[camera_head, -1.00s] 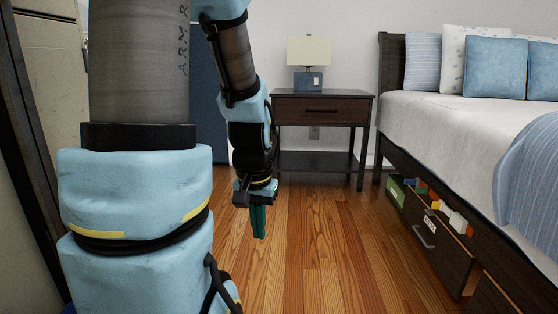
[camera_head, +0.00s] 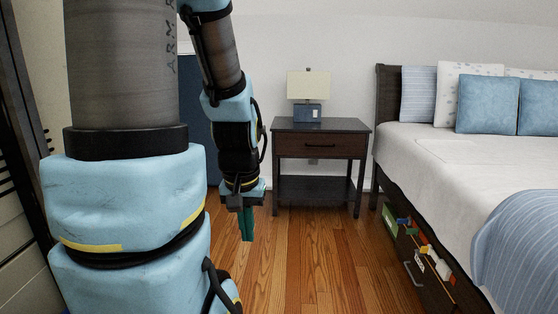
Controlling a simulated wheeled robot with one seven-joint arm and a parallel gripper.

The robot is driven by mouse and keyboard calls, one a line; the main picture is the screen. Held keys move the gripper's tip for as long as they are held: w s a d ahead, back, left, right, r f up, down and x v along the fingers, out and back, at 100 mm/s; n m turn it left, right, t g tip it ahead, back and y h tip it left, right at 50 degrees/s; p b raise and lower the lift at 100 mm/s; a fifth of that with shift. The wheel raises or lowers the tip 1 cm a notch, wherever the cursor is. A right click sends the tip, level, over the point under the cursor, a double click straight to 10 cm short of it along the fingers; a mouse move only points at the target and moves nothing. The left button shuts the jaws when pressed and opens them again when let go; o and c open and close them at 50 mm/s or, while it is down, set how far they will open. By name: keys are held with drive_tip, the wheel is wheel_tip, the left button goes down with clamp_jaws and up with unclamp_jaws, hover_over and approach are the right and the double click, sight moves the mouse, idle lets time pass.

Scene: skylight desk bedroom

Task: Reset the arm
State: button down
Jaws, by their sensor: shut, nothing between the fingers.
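My gripper (camera_head: 247,230) hangs at the end of my blue and grey arm, left of the picture's middle. Its teal fingers point down over the wooden floor. The fingers are together with nothing between them. My large upper arm links fill the left side and hide what is behind them.
A dark nightstand (camera_head: 322,145) with a lamp (camera_head: 308,87) stands against the back wall. A bed (camera_head: 440,150) takes up the right, with an open drawer (camera_head: 428,262) of colourful items beneath it. The wooden floor (camera_head: 330,260) between is clear.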

wheel_tip(320, 180, up, 15)
drive_tip(key=p, duration=1.2)
idle(0.3)
